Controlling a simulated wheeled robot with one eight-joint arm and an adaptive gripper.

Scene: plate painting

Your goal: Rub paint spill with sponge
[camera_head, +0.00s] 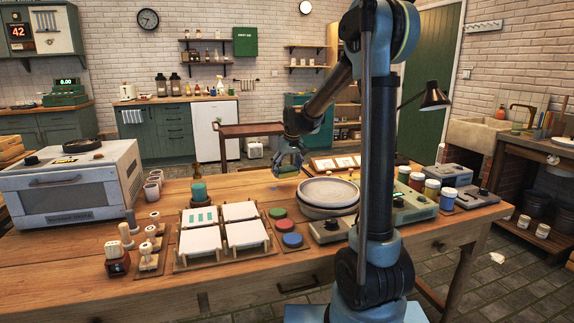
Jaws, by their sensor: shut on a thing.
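My gripper (287,166) is over the back middle of the wooden table, just behind the stacked plates. It is shut on a small greenish thing, the sponge (287,170), which is mostly hidden by the fingers. The sponge is close to the tabletop; I cannot tell if it touches it. A faint bluish mark, which looks like the paint spill (274,187), lies on the wood just below and left of the gripper. It is too small to see clearly.
Stacked grey plates (328,194) stand right of the mark. Red, green and blue paint discs (285,225), white tile racks (200,243) and a teal cylinder (199,191) are in front and left. Paint jars (432,188) stand at right. Bare wood lies left of the gripper.

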